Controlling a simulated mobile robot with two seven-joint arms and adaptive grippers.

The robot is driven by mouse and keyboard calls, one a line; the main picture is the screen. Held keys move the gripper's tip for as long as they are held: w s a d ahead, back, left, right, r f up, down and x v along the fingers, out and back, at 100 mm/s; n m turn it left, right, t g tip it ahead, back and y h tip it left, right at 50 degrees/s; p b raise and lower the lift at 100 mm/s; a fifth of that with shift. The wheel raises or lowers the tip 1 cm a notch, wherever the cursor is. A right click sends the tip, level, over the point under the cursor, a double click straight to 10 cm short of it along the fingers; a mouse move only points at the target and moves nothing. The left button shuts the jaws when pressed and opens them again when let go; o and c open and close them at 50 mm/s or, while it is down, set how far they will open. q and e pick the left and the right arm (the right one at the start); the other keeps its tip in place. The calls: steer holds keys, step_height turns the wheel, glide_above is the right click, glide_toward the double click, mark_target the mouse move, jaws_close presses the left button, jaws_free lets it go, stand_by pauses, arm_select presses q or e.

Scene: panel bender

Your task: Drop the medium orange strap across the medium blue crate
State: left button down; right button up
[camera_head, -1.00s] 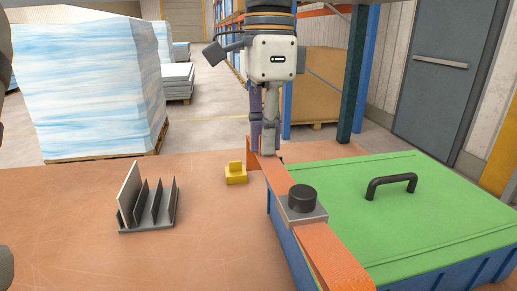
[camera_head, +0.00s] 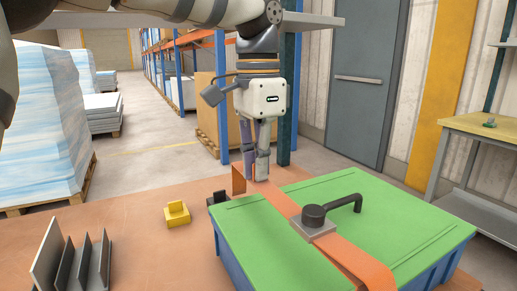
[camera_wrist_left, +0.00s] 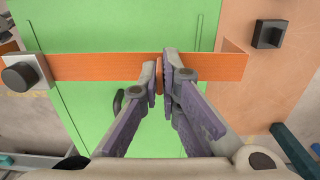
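The orange strap (camera_head: 348,254) lies across the green lid (camera_head: 270,240) of the blue crate (camera_head: 231,262). Its grey buckle plate with a black knob (camera_head: 313,220) sits near the lid's middle, beside the black lid handle. The strap's far end is bent and reaches past the lid's far edge. My left gripper (camera_head: 261,178) points down at the strap near that end. In the left wrist view its fingertips (camera_wrist_left: 163,80) are nearly together, with a bit of orange strap between them. The strap's near end is cut off by the picture. My right gripper is not in view.
A yellow block (camera_head: 177,213) and a small black block (camera_head: 216,198) stand on the orange table left of the crate. A grey rack (camera_head: 85,265) stands at the front left. Wrapped pallets (camera_head: 40,125) and shelving are behind. A wooden workbench (camera_head: 480,127) is at right.

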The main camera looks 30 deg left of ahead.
mark_target(259, 218)
arm_select(q)
steer(key=shift+f, duration=3.65)
steer(key=c, duration=1.7)
jaws_free()
steer(key=shift+r, duration=0.1)
step_height(259, 218, up, 12)
steer(key=shift+a+f, duration=0.1)
